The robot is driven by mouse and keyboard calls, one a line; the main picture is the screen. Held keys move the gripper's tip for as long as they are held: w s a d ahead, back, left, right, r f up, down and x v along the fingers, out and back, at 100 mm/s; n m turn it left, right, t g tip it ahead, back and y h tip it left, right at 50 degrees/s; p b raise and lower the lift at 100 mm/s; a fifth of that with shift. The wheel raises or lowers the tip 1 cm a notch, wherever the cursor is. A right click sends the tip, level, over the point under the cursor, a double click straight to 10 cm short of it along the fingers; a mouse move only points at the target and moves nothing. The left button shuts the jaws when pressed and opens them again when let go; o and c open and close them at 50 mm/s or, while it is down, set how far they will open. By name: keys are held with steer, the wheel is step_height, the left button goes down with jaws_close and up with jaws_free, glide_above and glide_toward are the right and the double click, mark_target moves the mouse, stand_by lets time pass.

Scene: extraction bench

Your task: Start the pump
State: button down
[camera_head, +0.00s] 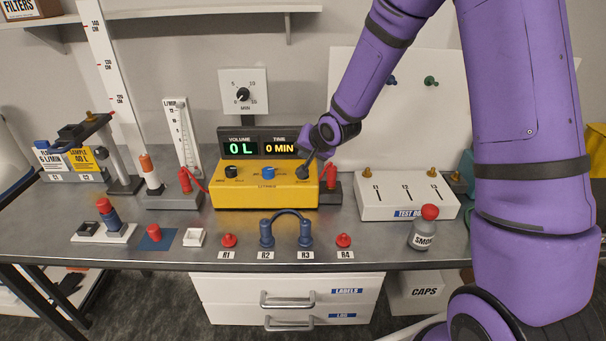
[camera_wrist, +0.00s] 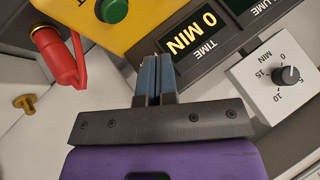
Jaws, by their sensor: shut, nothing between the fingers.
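The yellow pump box (camera_head: 266,197) stands on the bench with a black knob (camera_head: 231,171) at left and a blue knob (camera_head: 268,172) in the middle. A green button (camera_wrist: 113,10) on the yellow box shows in the wrist view; in the head view my gripper seems to hide it. The display (camera_head: 258,147) behind the box reads 0 L and 0 MIN. My gripper (camera_head: 305,172) is over the box's right end, fingers together and empty. In the wrist view its fingertips (camera_wrist: 157,58) are beside the display; contact cannot be told.
A dial marked MIN (camera_head: 242,93) stands behind the display. A red-capped fitting (camera_head: 329,175) is right of the box, close to my gripper. A white test box (camera_head: 408,203) stands further right. A blue hose (camera_head: 287,213) joins R2 and R3 in front.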

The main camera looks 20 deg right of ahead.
steer(key=shift+f, duration=1.75)
steer(key=shift+f, duration=0.15)
stand_by(0.7)
steer(key=shift+f, duration=0.25)
steer(key=shift+f, duration=0.4)
stand_by(0.8)
steer(key=shift+r, duration=0.85)
steer(key=shift+r, duration=2.5)
